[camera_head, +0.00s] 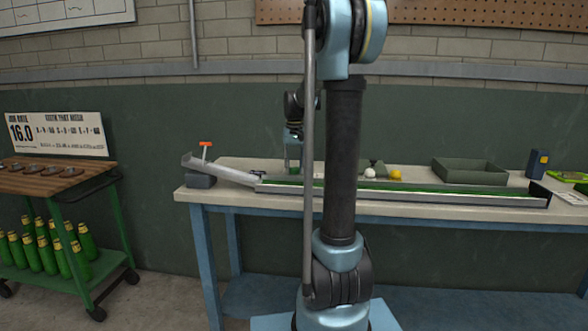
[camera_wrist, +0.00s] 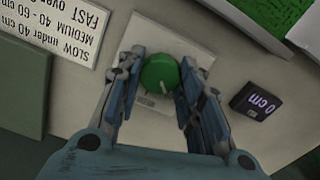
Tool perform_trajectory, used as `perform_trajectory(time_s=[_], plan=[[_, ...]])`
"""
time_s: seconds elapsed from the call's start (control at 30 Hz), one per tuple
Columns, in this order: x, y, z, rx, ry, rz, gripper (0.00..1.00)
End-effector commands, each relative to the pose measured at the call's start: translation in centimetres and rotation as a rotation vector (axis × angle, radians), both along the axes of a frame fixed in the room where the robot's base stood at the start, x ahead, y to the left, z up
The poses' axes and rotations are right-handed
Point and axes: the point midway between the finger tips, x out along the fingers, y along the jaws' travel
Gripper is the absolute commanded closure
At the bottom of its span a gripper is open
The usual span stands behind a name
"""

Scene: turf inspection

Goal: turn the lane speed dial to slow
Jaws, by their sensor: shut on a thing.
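The lane speed dial is a round green knob (camera_wrist: 159,74) with a white pointer mark, on a pale square plate (camera_wrist: 176,36) in the wrist view. The mark points toward the lower right of the picture. My gripper (camera_wrist: 160,80) has one finger on each side of the knob and is shut on it.
A card (camera_wrist: 50,30) lists SLOW, MEDIUM and FAST distances upside down.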

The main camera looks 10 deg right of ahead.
Motion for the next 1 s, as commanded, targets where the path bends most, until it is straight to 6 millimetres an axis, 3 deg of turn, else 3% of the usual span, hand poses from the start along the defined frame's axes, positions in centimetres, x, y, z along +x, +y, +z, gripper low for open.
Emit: perform_trajectory(time_s=[0.03, 0.07, 0.13, 0.17, 0.63, 1.0], plan=[[0.0, 0.0, 0.0, 0.001, -0.001, 0.001, 0.90], [0.0, 0.0, 0.0, 0.001, -0.001, 0.001, 0.64], [0.0, 0.0, 0.0, 0.001, -0.001, 0.000, 0.48], [0.0, 0.0, 0.0, 0.000, -0.001, 0.000, 0.46], [0.0, 0.0, 0.9, 0.000, 0.000, -0.001, 0.46], [0.1, 0.0, 7.1, 0.000, 0.000, -0.001, 0.46]])
